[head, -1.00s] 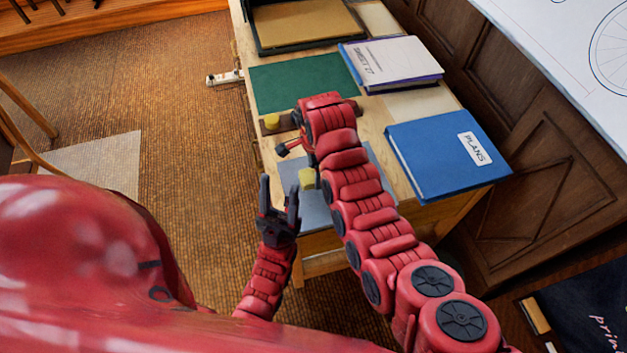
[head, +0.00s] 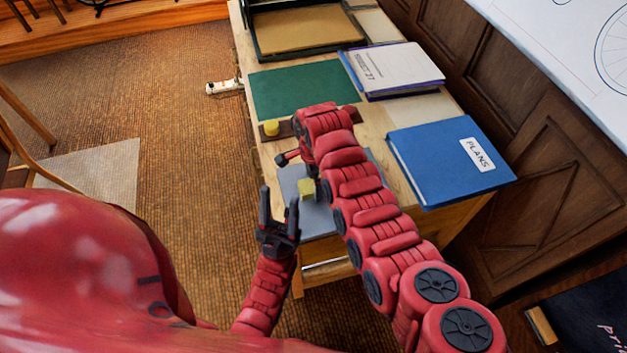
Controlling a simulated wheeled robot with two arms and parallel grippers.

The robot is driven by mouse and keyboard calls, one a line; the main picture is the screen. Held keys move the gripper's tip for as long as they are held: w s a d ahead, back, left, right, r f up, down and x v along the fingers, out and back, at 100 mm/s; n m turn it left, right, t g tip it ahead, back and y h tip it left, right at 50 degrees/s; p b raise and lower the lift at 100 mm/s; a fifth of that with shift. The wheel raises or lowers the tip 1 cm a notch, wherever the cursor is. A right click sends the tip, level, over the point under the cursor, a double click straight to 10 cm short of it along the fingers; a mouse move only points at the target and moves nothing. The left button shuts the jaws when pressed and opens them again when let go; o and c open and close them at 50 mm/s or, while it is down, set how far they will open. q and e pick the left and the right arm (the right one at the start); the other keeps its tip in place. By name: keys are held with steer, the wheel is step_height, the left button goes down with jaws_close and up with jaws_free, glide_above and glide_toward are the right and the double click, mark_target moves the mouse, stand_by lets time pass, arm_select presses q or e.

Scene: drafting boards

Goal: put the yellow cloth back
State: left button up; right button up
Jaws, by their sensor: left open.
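A small yellow block-like piece (head: 306,189) lies on the grey mat (head: 322,222) at the near end of the table. A second small yellow piece (head: 271,127) is at the left end of a dark brown strip beside the green mat. Both are too small for me to tell which is the cloth. My left gripper (head: 279,198) is open and empty, fingers pointing up the picture, just left of the nearer yellow piece and apart from it.
The wooden table holds a green mat (head: 302,92), a blue PLANS binder (head: 440,165), a white-covered book (head: 400,66) and a dark-rimmed tray (head: 258,42). A white drafting board (head: 560,50) is at upper right.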

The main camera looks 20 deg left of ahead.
mark_target(313, 183)
steer(key=shift+r, duration=0.1)
step_height(313, 183, up, 5)
steer(key=shift+w+f+b, duration=0.1)
steer(key=shift+b, duration=0.7)
step_height(313, 183, up, 7)
steer(key=p, duration=0.2)
